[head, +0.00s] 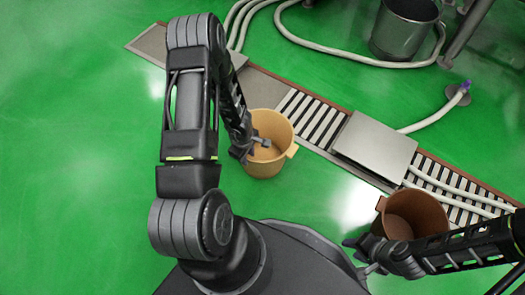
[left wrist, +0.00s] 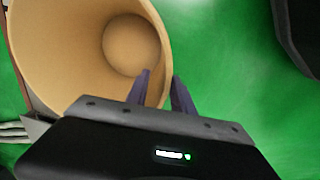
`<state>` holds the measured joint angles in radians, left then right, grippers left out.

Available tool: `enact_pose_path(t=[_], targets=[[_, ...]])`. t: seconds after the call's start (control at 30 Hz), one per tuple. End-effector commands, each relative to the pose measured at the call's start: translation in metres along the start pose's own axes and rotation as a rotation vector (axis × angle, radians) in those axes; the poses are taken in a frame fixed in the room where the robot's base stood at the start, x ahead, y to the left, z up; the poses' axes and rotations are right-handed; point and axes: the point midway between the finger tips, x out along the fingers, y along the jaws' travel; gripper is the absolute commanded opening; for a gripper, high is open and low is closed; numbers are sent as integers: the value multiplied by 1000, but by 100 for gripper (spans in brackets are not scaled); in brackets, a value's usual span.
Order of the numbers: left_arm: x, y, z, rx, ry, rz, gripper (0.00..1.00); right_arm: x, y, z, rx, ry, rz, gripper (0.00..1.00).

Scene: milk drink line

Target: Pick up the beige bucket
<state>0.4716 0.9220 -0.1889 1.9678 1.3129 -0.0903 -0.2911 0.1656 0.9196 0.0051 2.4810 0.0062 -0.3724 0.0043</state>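The beige bucket (head: 268,167) stands upright on the green floor near the middle of the head view, open at the top and empty. My left gripper (head: 250,150) is at its left rim. In the left wrist view the beige bucket (left wrist: 85,55) fills the upper left. The left gripper's two fingers (left wrist: 161,88) are apart there, one over the inside of the bucket and one outside, with the wall between them. Whether they touch the wall cannot be told. My right gripper (head: 362,258) looks open, beside a browner bucket.
The browner bucket (head: 408,217) stands at the lower right, by the slatted drain grate (head: 310,118). A grey metal plate (head: 375,146) lies across the grate. Pale hoses and a steel vessel (head: 402,30) are at the back. The green floor to the left is clear.

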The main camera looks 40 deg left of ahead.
Motion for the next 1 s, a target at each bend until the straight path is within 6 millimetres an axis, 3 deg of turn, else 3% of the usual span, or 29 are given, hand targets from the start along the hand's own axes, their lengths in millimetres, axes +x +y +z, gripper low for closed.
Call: enact_pose_path(t=[0.07,0.43,0.8,1.0], targets=[[11,0,-1,-2,1,0,29,8,3,0,0,3,0,36],[14,0,0,-1,1,0,29,10,3,-1,0,4,0,36],[62,-2,0,-2,0,0,29,47,14,-4,2,21,0,36],[63,-1,0,-1,0,0,29,47,14,-5,2,24,0,36]])
